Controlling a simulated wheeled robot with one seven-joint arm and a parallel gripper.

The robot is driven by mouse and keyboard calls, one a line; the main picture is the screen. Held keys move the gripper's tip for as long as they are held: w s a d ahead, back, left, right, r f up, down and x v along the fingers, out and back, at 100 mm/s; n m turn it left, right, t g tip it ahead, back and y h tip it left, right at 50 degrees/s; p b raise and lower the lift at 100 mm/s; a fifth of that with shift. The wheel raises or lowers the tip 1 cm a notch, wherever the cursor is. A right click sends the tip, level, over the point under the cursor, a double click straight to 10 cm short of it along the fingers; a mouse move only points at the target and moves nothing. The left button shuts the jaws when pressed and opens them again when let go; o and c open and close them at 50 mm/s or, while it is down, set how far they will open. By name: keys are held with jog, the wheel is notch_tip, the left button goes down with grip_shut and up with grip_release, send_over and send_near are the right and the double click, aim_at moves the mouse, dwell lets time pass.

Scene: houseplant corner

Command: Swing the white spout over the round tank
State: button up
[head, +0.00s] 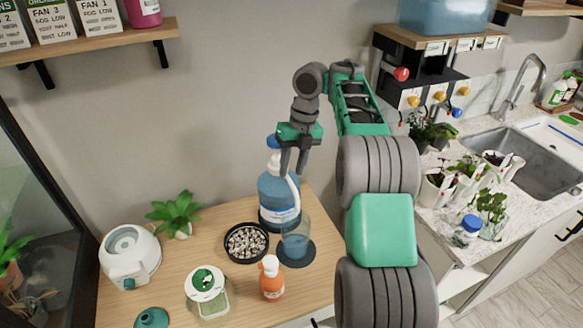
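A large blue bottle (279,205) with a blue cap stands at the back right of the wooden table. Its white spout (292,188) curves down the bottle's front right side. A clear round tank (295,241), tinted blue, stands on a dark round base in front of the bottle, slightly right. The spout's lower end appears close to the tank's rim; I cannot tell whether it is over the opening. My gripper (294,172) points down in front of the bottle's top, by the spout. Its two fingers are apart, and I cannot tell whether either touches the spout.
A black dish of pebbles (246,243), an orange bottle (271,278) and a small lidded jar (207,291) stand near the tank. A white appliance (130,255) and a green plant (174,212) are farther left. A counter with pots lies right.

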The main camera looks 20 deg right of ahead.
notch_tip(320, 180, up, 6)
jog(key=d+p, duration=0.1)
jog(key=p, duration=0.3)
jog(key=s+a+r+m+t, duration=0.1)
jog(key=s+a+r+m, duration=0.3)
jog(key=m, duration=0.4)
jog(key=s+a+r+m+t, duration=0.1)
jog(key=s+a+r+m, duration=0.1)
jog(key=s+a+m, duration=0.35)
jog(key=s+d+f+m+t+h, duration=0.1)
jog(key=s+f+m, duration=0.2)
jog(key=s+m, duration=0.3)
jog(key=s+f+m+t+h, duration=0.1)
jog(key=s+f+m, duration=0.2)
jog(key=m, duration=1.4)
jog(key=s, duration=0.4)
jog(key=shift+d+f+t, duration=0.2)
jog(key=shift+d+t, duration=0.2)
